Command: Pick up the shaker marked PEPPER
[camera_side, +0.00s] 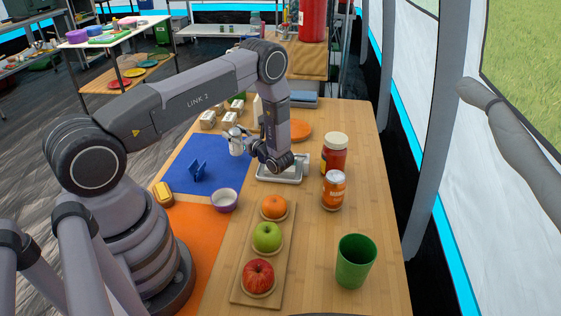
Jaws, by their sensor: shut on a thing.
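A blue mat (212,178) holds a blue stand (198,171). Small white boxes (208,120) stand behind. A metal tray (285,178) lies under my wrist. Jars (334,155), a fruit board (247,290) and a green cup (355,262) occupy the right and front.

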